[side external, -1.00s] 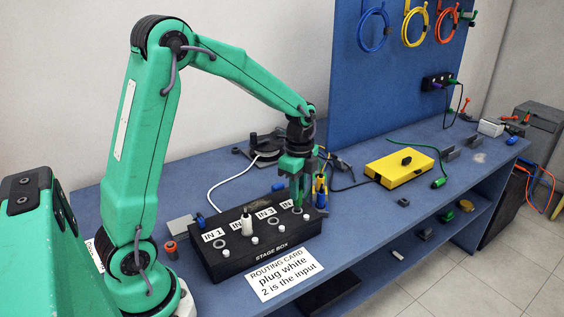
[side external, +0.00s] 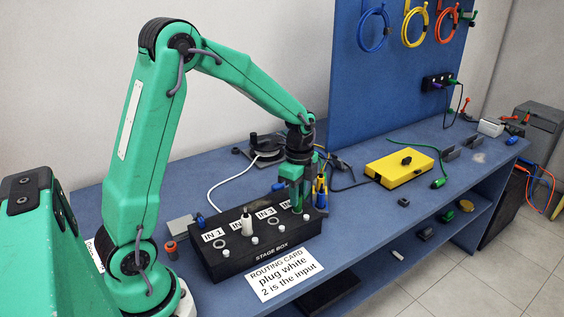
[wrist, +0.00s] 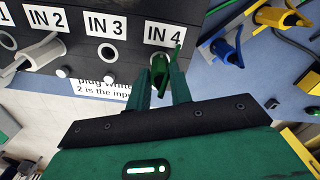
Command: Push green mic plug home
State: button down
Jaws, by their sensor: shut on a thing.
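The black stage box (side external: 228,270) lies on the blue bench with a row of labelled inputs. My gripper (side external: 298,208) is above its right end, by the IN 4 label. In the wrist view my gripper (wrist: 162,90) is shut on the green mic plug (wrist: 159,66), at the IN 4 socket. The fingers hide part of the plug and the socket, so I cannot tell how deep it sits. A white plug (side external: 246,222) stands upright in IN 2. It also shows in the wrist view (wrist: 40,54).
A routing card (side external: 285,273) in front of the box reads "plug white 2 is the input". Blue and yellow plugs (side external: 320,190) stand in holders just right of my gripper. A yellow box (side external: 400,168) lies farther right. IN 3's socket (wrist: 107,52) is empty.

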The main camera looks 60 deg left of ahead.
jog(key=shift+f, duration=0.1)
jog(key=c, duration=1.2)
grip_release()
jog(key=shift+o, duration=0.2)
jog(key=shift+r, duration=3.95)
